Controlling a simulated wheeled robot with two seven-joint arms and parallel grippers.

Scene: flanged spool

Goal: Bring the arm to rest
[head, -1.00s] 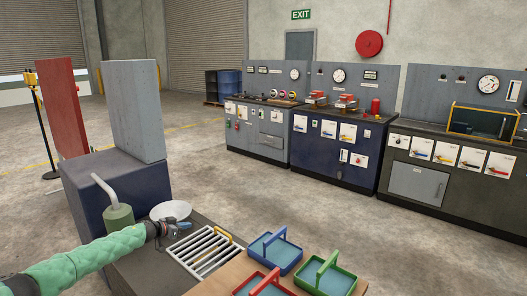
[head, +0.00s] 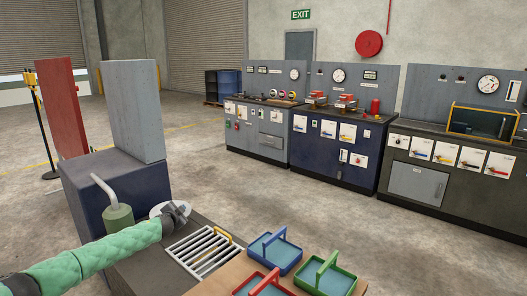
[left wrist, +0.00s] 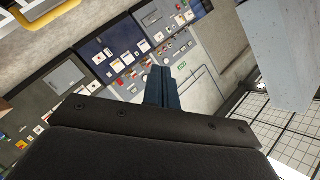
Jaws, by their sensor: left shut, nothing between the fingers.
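My left arm, in a green padded sleeve, comes in from the lower left in the head view. That view looks out over the room at a tilt, toward the consoles. My right gripper is in neither view.
A slatted metal rack (head: 205,249) lies right of the gripper. Blue (head: 276,250), green (head: 325,275) and red (head: 264,284) trays stand on a wooden board. A green canister (head: 119,218) and an upright grey panel (head: 134,112) are close on the left. Consoles (head: 338,145) line the back.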

